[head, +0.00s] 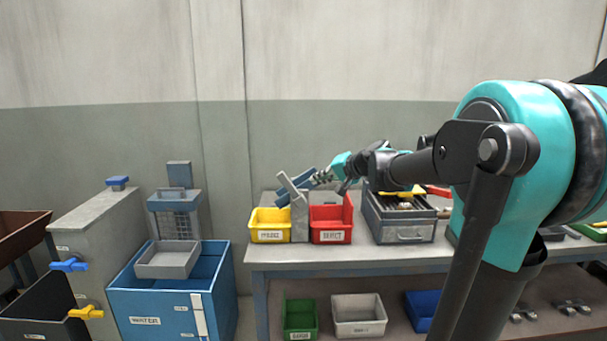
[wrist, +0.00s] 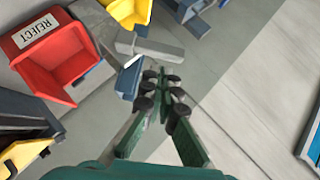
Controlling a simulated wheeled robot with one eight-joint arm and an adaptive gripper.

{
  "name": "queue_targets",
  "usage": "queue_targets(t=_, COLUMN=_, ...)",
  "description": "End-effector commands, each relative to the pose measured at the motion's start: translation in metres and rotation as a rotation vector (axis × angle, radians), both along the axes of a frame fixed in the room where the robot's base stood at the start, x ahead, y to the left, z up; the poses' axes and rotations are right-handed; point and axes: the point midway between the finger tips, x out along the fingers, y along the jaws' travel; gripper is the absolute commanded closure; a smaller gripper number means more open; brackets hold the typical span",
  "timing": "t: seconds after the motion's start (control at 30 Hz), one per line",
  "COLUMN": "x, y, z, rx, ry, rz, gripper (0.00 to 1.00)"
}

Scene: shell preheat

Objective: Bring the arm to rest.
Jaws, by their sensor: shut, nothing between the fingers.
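My arm reaches in from the right in the head view, over the bench. My gripper (head: 322,178) is small there, above the bins, beside a grey stand (head: 299,218) with tilted grey and blue pieces at its top. The head view does not show clearly whether they touch. In the wrist view, the dark green fingers of my gripper (wrist: 164,80) come together at their black-padded tips, with nothing held between them. A small blue piece (wrist: 129,82) lies just left of the fingertips in that view.
A yellow bin (head: 269,236) and a red reject bin (head: 331,236) flank the stand on the bench (head: 345,252).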

Motion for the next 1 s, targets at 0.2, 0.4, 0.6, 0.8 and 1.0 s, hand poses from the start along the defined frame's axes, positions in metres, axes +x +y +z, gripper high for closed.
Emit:
queue_targets(t=0.2, x=-0.095, y=-0.015, z=-0.116, rx=-0.292, ry=0.092, rz=0.084, gripper=1.00)
queue_targets(t=0.4, x=-0.188, y=-0.051, z=-0.212, rx=-0.568, ry=0.192, rz=0.140, gripper=1.00)
queue_targets(t=0.6, x=-0.268, y=-0.094, z=-0.278, rx=-0.799, ry=0.282, rz=0.166, gripper=1.00)
queue_targets(t=0.8, x=-0.305, y=-0.116, z=-0.303, rx=-0.906, ry=0.325, rz=0.170, gripper=1.00)
queue_targets(t=1.0, x=-0.308, y=-0.119, z=-0.305, rx=-0.918, ry=0.330, rz=0.170, gripper=1.00)
